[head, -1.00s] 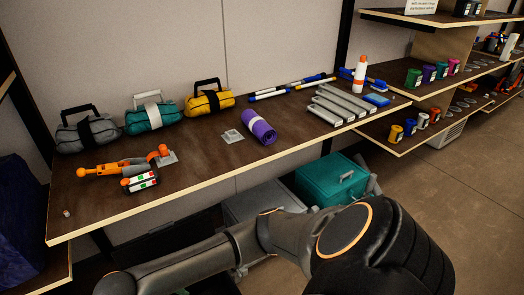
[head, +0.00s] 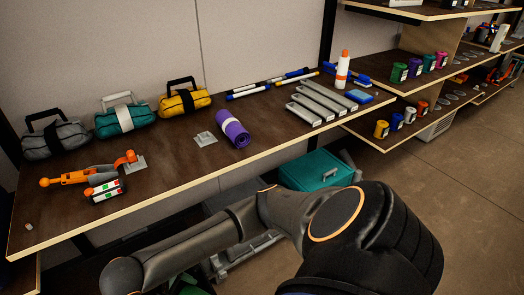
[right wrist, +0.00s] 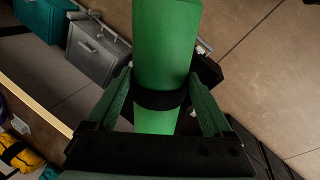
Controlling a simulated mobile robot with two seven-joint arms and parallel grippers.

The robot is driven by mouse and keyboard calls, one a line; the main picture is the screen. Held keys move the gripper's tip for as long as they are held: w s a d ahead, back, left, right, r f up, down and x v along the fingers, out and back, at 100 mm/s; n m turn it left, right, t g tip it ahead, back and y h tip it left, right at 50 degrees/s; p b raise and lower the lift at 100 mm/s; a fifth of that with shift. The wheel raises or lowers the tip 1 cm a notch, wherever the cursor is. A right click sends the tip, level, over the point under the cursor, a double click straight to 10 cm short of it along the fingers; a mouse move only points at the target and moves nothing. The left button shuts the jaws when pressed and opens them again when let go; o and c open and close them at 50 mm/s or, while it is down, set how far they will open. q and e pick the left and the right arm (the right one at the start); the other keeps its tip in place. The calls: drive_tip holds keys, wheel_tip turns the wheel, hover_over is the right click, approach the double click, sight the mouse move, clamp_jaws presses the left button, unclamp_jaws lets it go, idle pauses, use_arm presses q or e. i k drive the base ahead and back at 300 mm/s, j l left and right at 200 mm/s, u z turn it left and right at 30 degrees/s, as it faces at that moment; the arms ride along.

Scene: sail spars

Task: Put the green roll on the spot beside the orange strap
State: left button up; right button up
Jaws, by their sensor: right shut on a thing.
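The green roll (right wrist: 165,45) fills the middle of the right wrist view, with a dark band around it. My right gripper (right wrist: 160,88) is shut on it, one finger on each side. The roll is held off the shelf, over the floor. In the head view, an orange strap-like item (head: 75,177) lies at the left of the brown shelf, its right end by a grey plate (head: 134,164). Another pale grey plate (head: 205,139) lies bare to its right, just left of a purple roll (head: 233,128). My left gripper is not in view.
Grey, teal and yellow bags (head: 185,103) stand along the back of the shelf (head: 165,180). Grey bars (head: 325,104) and an orange-and-white bottle (head: 343,70) are at its right. A teal crate (head: 315,170) sits below the shelf. Bare shelf lies around the pale plate.

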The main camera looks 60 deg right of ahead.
sight(257, 126)
drive_tip(key=k+l, duration=0.1)
drive_tip(key=l, duration=0.35)
drive_tip(key=k+l, duration=0.1)
drive_tip(key=l, duration=0.4)
drive_tip(key=k+l, duration=0.15)
drive_tip(key=l, duration=0.3)
drive_tip(key=k+l, duration=0.1)
drive_tip(key=l, duration=0.4)
drive_tip(key=k+l+u, duration=0.1)
drive_tip(key=l, duration=0.35)
drive_tip(key=k+l, duration=0.1)
drive_tip(key=l, duration=0.4)
drive_tip(key=k+l, duration=0.15)
drive_tip(key=l, duration=0.3)
drive_tip(key=k+l, duration=0.15)
drive_tip(key=l, duration=0.3)
